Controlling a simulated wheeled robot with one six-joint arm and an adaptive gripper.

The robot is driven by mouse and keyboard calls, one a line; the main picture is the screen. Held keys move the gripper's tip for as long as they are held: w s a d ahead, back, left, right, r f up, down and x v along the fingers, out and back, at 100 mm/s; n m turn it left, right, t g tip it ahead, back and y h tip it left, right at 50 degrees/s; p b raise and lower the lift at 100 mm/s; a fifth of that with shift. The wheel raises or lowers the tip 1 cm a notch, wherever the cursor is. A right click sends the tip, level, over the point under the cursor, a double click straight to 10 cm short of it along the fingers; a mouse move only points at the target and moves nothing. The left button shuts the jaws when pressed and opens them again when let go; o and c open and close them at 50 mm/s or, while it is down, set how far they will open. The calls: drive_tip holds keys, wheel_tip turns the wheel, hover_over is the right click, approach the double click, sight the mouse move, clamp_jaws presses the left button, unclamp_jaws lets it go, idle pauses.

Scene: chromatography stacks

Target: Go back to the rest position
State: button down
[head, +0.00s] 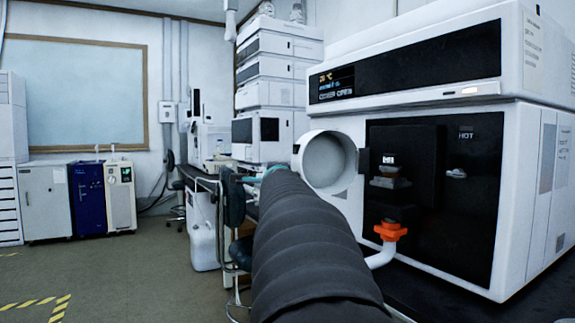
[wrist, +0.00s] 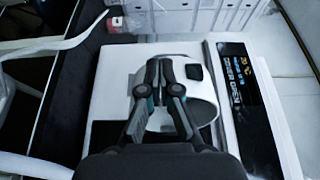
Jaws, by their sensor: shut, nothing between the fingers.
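My arm in its black ribbed sleeve runs up the middle of the head view. Its far end hides most of my gripper there; only a small teal part shows. In the wrist view my gripper (wrist: 160,64) is shut and empty, its dark fingers together over the white instrument (wrist: 112,75). In the head view this instrument (head: 420,95) stands at the right, its display reading "COVER OPEN". Its round white cover (head: 304,160) is swung open on the left of the dark front panel, just right of my arm's end.
A stack of white modules (head: 265,62) stands behind on the bench. A white canister (head: 203,232) and a dark chair (head: 236,200) stand left of my arm. Open floor (head: 130,275) lies at left.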

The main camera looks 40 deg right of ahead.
drive_tip(key=a+p, duration=0.1)
drive_tip(key=w+a, duration=0.1)
drive_tip(key=a, duration=0.1)
drive_tip(key=shift+a+p, duration=0.3)
drive_tip(key=shift+p, duration=0.1)
drive_tip(key=s+a+f+n+g+y, duration=0.2)
drive_tip(key=a+f+n+y, duration=0.2)
drive_tip(key=a+f+n, duration=0.5)
drive_tip(key=s+a+f+n+g+y, duration=0.2)
drive_tip(key=a+f+n+y, duration=0.4)
drive_tip(key=f, duration=0.6)
drive_tip(key=s+a+f+n+g, duration=0.1)
drive_tip(key=s+a+f+n, duration=0.2)
drive_tip(key=s+a, duration=0.3)
drive_tip(key=s+a+f+n+g+y, duration=0.1)
drive_tip(key=s+a+f+n, duration=0.3)
drive_tip(key=s+a, duration=0.3)
drive_tip(key=s+a+f+n+g, duration=0.2)
drive_tip(key=s+a+f+n, duration=0.2)
drive_tip(key=s+a, duration=0.3)
drive_tip(key=shift+s+a+f+y, duration=0.2)
drive_tip(key=shift+a+y, duration=0.1)
drive_tip(key=shift+a, duration=0.5)
